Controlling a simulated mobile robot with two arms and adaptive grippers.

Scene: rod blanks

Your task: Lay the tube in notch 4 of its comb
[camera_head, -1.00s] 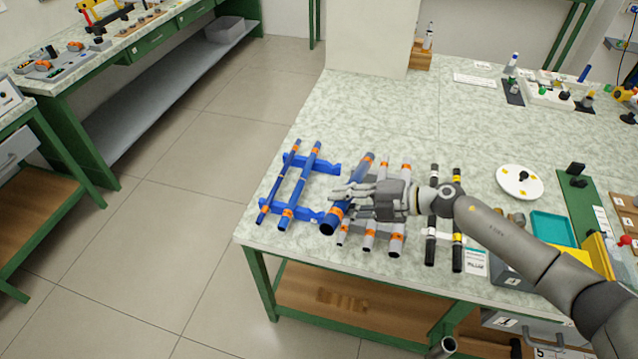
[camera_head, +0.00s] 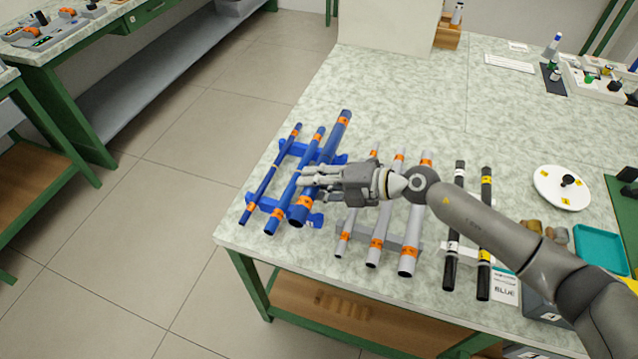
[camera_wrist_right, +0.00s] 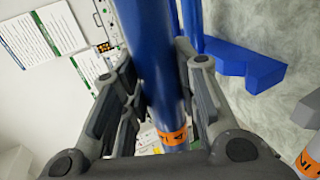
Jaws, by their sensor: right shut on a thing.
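My right gripper (camera_head: 311,176) is shut on the thickest blue tube (camera_head: 334,141), which has orange bands near its ends. The held tube also shows between the fingers in the right wrist view (camera_wrist_right: 152,55). In the head view it lies over the right part of the blue comb (camera_head: 315,221), roughly parallel to two thinner blue tubes, a thin one (camera_head: 268,181) and a medium one (camera_head: 284,208), lying across the comb. I cannot tell whether the held tube touches the comb; the fingers hide its middle. The comb's stepped end shows in the right wrist view (camera_wrist_right: 240,66). My left gripper is out of view.
Right of the blue comb, several grey tubes (camera_head: 378,240) with orange bands lie on a grey comb. Further right are two black tubes (camera_head: 484,235), a white disc (camera_head: 562,187) and a teal tray (camera_head: 601,249).

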